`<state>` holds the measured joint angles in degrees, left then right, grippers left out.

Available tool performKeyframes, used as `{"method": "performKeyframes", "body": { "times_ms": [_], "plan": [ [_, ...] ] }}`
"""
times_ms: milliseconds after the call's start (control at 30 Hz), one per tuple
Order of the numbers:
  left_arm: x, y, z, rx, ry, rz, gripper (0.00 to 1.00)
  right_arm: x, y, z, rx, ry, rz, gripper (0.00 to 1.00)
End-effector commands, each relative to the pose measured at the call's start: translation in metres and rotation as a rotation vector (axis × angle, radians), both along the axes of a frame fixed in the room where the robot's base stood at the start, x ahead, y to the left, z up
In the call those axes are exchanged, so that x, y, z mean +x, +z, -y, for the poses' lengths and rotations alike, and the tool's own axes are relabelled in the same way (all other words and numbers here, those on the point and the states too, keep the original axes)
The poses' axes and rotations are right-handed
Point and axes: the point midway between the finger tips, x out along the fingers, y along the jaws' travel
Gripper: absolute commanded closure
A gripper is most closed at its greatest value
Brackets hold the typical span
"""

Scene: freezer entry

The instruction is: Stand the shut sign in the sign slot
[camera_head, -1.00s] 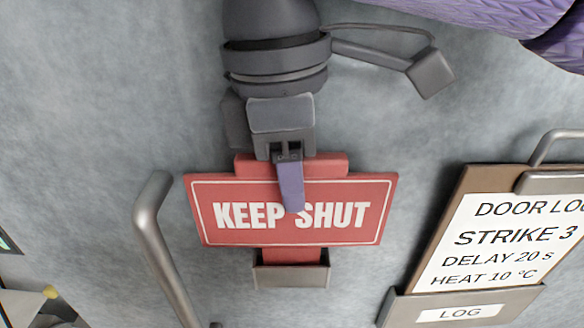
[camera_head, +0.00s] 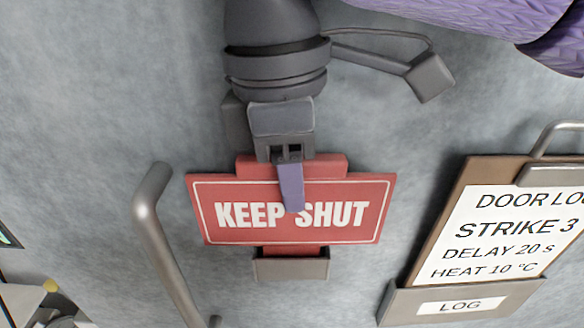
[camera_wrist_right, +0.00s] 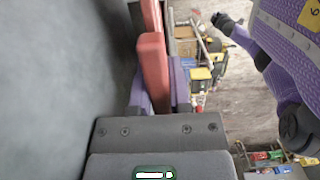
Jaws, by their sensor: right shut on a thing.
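The shut sign (camera_head: 235,212) is a red board reading "KEEP SHUT", upright against the grey wall in the head view. My right gripper (camera_head: 290,190) comes down from above and is shut on the sign's top middle part, one purple finger across its front. The sign slot (camera_head: 291,266) is a small grey metal holder directly below. The sign's lower red tab reaches down behind the slot's front lip; how deep it sits is hidden. In the right wrist view the sign (camera_wrist_right: 153,70) shows edge-on between purple fingers (camera_wrist_right: 160,88). My left gripper is out of view.
A curved metal handle (camera_head: 160,235) stands out left of the sign. A door log clipboard (camera_head: 440,230) sits in a holder labelled LOG (camera_head: 400,305) at the right. Bare wall lies between the sign and the clipboard.

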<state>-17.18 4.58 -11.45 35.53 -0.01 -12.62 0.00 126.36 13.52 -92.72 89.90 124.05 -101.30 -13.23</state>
Motion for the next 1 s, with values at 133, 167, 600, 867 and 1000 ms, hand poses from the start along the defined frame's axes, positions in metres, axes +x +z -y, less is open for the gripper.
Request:
{"method": "performKeyframes", "body": {
  "times_ms": [133,167,600,867,1000],
  "plan": [
    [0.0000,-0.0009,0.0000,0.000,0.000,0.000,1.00,-0.0001,-0.0031,0.0000,0.001,0.000,-0.001,1.00],
    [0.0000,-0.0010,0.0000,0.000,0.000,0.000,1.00,-0.0001,-0.0038,0.0000,0.001,0.000,-0.001,1.00],
    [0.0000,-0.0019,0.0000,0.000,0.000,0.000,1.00,-0.0001,-0.0081,0.0000,0.001,-0.001,0.000,1.00],
    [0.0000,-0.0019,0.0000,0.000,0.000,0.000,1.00,-0.0001,-0.0081,0.0000,0.001,-0.001,0.000,0.49],
    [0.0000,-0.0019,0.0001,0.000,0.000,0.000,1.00,-0.0001,-0.0081,0.0000,0.001,-0.001,0.000,0.36]
  ]
}}
